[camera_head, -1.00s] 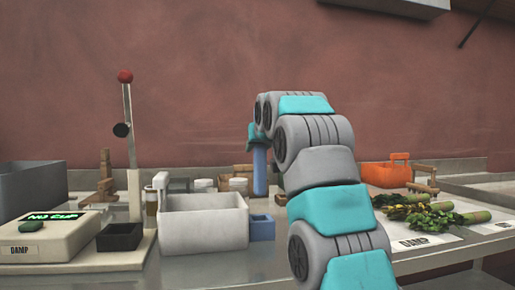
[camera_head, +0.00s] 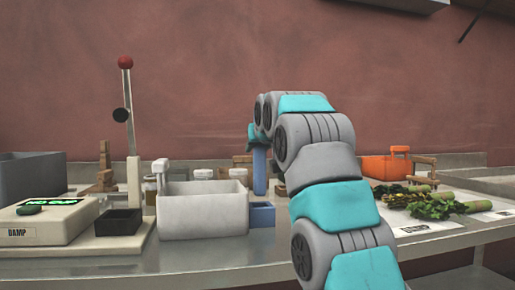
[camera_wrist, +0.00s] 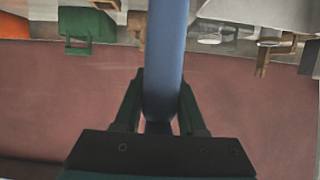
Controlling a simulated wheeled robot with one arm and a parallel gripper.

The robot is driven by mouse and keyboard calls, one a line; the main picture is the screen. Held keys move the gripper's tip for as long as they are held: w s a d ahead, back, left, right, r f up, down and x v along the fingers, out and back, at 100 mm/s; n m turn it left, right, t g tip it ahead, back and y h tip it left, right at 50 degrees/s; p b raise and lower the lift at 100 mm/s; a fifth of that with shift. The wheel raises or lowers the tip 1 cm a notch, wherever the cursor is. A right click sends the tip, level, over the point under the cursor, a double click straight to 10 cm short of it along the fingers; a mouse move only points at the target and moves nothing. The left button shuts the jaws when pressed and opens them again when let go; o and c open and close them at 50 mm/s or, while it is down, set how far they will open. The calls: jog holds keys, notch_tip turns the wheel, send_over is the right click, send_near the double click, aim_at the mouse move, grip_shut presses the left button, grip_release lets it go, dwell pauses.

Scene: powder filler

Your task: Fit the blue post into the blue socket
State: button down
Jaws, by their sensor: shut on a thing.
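The blue post (camera_head: 259,172) hangs upright below my gripper (camera_head: 255,133) in the head view. My gripper is shut on it near its upper end. In the wrist view the blue post (camera_wrist: 167,60) runs between the two dark fingers of my gripper (camera_wrist: 160,108). The blue socket (camera_head: 262,216) is a small open-topped blue box on the table, right beside the white bin. The post's lower end appears just behind and above the socket in the head view. I cannot tell its depth from there, and the socket is not clear in the wrist view.
The white bin (camera_head: 203,215) stands close left of the socket. A black cup tray (camera_head: 118,222), a lever stand (camera_head: 134,190) and a display unit (camera_head: 45,222) lie farther left. White-lidded jars (camera_head: 203,174) stand behind. Leafy stalks (camera_head: 430,205) and an orange container (camera_head: 386,167) are at right.

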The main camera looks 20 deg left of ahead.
jog(key=shift+f+b, duration=3.1)
jog(key=shift+f, duration=0.3)
jog(key=shift+c, duration=2)
grip_release()
